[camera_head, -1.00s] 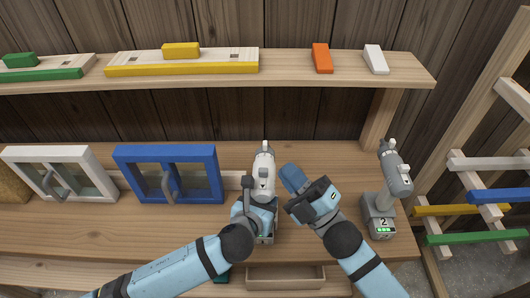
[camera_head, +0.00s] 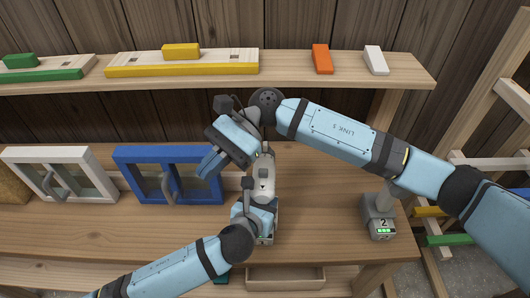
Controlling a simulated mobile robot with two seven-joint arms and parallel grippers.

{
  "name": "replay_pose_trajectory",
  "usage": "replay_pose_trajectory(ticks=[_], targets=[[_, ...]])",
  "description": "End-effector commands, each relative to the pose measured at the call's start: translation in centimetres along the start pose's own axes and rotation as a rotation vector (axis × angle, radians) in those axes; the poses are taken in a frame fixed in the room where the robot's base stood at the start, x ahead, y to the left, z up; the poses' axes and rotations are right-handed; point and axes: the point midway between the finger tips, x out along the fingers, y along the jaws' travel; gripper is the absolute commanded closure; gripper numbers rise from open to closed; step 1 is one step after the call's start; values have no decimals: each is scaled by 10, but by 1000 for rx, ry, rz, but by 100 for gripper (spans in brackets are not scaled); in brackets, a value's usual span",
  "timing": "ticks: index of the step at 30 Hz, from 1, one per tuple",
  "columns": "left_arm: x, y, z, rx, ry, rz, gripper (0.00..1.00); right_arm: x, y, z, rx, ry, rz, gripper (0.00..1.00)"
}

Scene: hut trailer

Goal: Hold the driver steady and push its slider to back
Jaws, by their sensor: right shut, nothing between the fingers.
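A white-and-grey driver (camera_head: 265,191) stands upright on the workbench, a small dark triangle and a grey square patch on its top. I cannot tell for sure which part is its slider. My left gripper (camera_head: 262,216) is at the driver's handle and appears closed around it; its fingertips are partly hidden. My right gripper (camera_head: 208,166) is shut and empty, above and left of the driver, its blue fingers pointing down-left in front of the blue frame. My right wrist hides the driver's far end.
A blue-framed pane (camera_head: 138,153) and a white-framed pane (camera_head: 47,153) with handles stand on the left of the bench. The shelf (camera_head: 290,66) above holds yellow, orange, white and green blocks. A rack with coloured bars (camera_head: 448,239) is at the right.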

Motion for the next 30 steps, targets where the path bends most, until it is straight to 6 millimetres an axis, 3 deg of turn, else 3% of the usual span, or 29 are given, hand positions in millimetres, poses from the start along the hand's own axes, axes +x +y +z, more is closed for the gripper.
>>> replay_pose_trajectory(ticks=[7,15,21,30], targets=[[0,0,2,0,-3,-1,98,-67,-6,-27,-211,409,310,100],[0,0,2,0,-3,-1,98,-145,-10,-30,-285,680,572,100],[0,0,2,0,-3,-1,98,-166,-10,-28,-291,737,636,100],[0,0,2,0,-3,-1,99,-166,-10,-28,-291,738,637,100]])
